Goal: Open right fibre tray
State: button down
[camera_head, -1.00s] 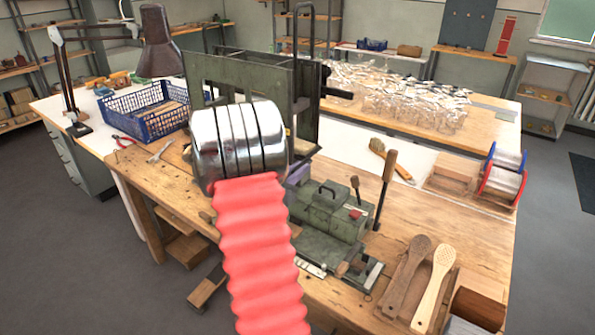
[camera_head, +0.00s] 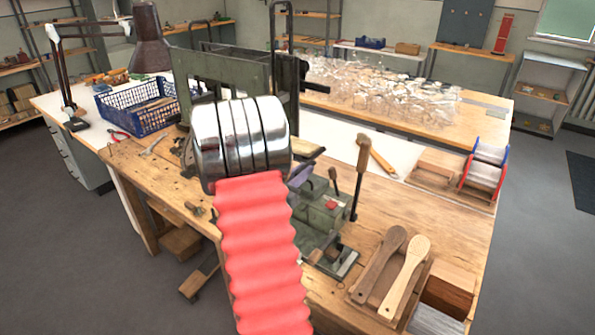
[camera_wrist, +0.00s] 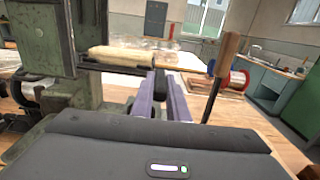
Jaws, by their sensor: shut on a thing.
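The dark green tufting machine (camera_head: 225,72) stands on the bench, largely behind my silver wrist and red arm sleeve. A dark tray with a pale bundle, which looks like the right fibre tray (camera_head: 308,153), sticks out at the machine's right side. In the wrist view the pale bundle (camera_wrist: 122,54) lies along it, left of my fingers. My gripper (camera_wrist: 160,84) has purple fingers closed on a dark part at the tray's right end. In the head view a purple finger shows just right of my wrist. How far the tray is out is partly hidden.
An upright wooden-handled lever (camera_head: 358,175) stands close right of the gripper. Wooden brush bodies (camera_head: 392,270) lie at the front right, wire spools (camera_head: 484,170) at the far right. A blue crate (camera_head: 138,105) stands left. The bench between lever and spools is largely clear.

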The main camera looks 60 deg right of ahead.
jog(key=shift+s+a, duration=0.2)
jog(key=shift+s, duration=0.9)
jog(key=shift+s+a, duration=0.15)
jog(key=shift+s, duration=0.9)
jog(key=c, duration=1.7)
grip_release()
jog(key=a, duration=0.4)
jog(key=w+a, duration=0.1)
jog(key=a, duration=0.4)
jog(key=w+a, duration=0.1)
jog(key=a, duration=0.3)
jog(key=shift+w+a, duration=0.2)
jog(key=shift+a, duration=0.15)
jog(key=shift+f, duration=0.1)
